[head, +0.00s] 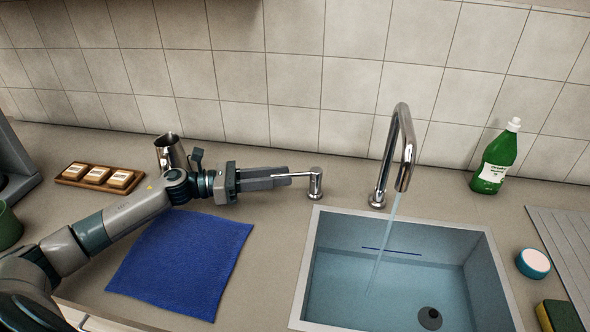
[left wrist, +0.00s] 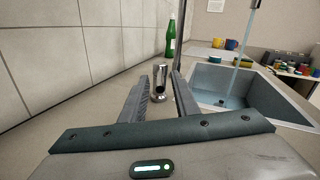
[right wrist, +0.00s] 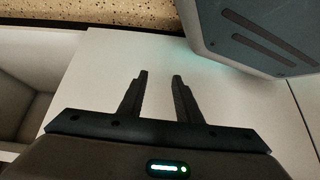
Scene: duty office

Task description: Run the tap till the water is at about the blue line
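The chrome tap (head: 404,135) stands behind the sink (head: 480,232), and a thin stream of water (head: 381,243) runs from its spout into the basin. The blue line (head: 392,251) is on the basin's far wall. Bluish water covers the bottom; its edge is faint and seems a little below the line. The tap's lever post (head: 315,184) stands left of the tap, its thin lever pointing left. My left gripper (head: 284,180) is at the lever, fingers apart on either side; the post shows between them in the left wrist view (left wrist: 160,78). My right gripper (right wrist: 160,78) is open and empty.
A blue cloth (head: 180,262) lies below my left arm. A metal jug (head: 171,152) and a wooden tray (head: 75,182) stand behind it. A green bottle (head: 497,160), a round blue-and-white item (head: 533,263) and a sponge (head: 560,316) are right of the sink.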

